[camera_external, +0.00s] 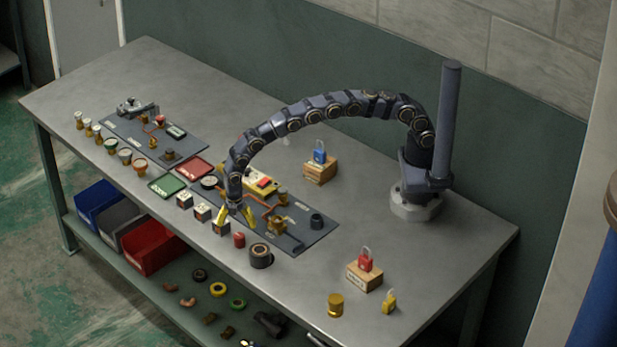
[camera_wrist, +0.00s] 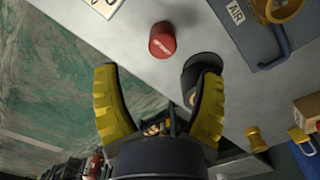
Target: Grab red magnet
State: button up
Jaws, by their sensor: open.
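The red magnet looks to be the small red cylinder (camera_external: 239,240) standing on the grey bench near its front edge. It also shows in the wrist view (camera_wrist: 162,42), with a pale label on it, ahead of the fingertips and roughly between their lines. My gripper (camera_external: 237,216) has yellow fingers and points down over the front edge of the dark mat, just behind the red cylinder in the external view. In the wrist view my gripper (camera_wrist: 155,66) has its fingers wide apart with nothing between the tips. I cannot tell its exact height above the bench.
A black roll (camera_external: 260,256) stands close to the right of the red cylinder. White labelled blocks (camera_external: 202,212) stand to its left. The dark mat (camera_external: 318,222) holds a brass fitting (camera_external: 277,225) and hose. Wooden blocks with a blue lock (camera_external: 320,153) and a red lock (camera_external: 365,261) stand farther right.

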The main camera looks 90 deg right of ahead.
aim_at(239, 235)
jog(key=f, duration=0.5)
jog(key=shift+s+d+f, duration=0.15)
jog(key=shift+d, duration=0.15)
jog(key=shift+c, duration=0.4)
jog(key=c, duration=1.1)
